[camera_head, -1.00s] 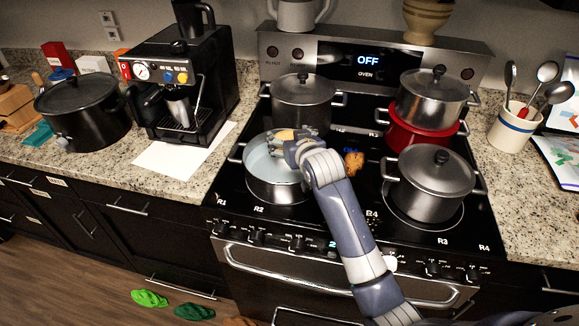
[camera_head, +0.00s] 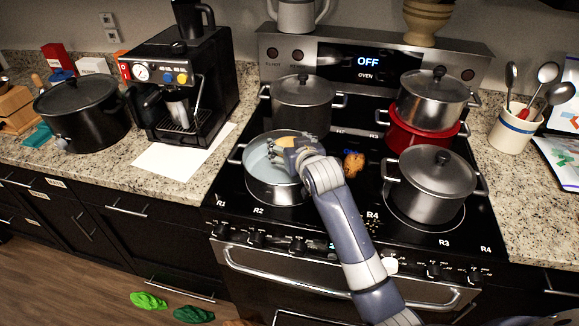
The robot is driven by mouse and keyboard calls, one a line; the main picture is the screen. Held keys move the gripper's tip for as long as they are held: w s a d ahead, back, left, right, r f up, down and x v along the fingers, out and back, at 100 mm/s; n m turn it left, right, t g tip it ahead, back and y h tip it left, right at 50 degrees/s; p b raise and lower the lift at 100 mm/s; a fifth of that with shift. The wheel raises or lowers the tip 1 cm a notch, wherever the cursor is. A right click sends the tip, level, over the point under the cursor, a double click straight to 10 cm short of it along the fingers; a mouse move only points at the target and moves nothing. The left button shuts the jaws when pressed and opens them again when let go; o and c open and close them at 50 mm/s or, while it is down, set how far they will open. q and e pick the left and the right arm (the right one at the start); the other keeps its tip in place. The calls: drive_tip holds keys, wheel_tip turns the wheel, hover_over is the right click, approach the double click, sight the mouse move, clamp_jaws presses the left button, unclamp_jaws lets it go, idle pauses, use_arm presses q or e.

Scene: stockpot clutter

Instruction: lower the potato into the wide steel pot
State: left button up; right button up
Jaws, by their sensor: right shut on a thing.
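The wide steel pot (camera_head: 247,173) stands open on the front left of the stove, with a pale interior. My right gripper (camera_head: 289,146) reaches in over the pot's right side. It is shut on the yellowish-tan potato (camera_head: 285,141), which shows at its fingertips above the inside of the pot. The gripper hides part of the potato and the pot's right rim. I cannot tell whether the potato touches the pot. My left gripper is not in view.
A brown lump (camera_head: 353,163) lies on the cooktop right of the pot. A lidded pot (camera_head: 303,103) stands behind, another lidded pot (camera_head: 432,186) at front right. A steel pot (camera_head: 432,101) sits on a red pot (camera_head: 420,135) at back right.

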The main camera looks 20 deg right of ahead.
drive_tip(key=shift+f+b, duration=0.6)
drive_tip(key=shift+f, duration=0.65)
idle(0.5)
drive_tip(key=o, duration=1.2)
drive_tip(key=v, duration=1.2)
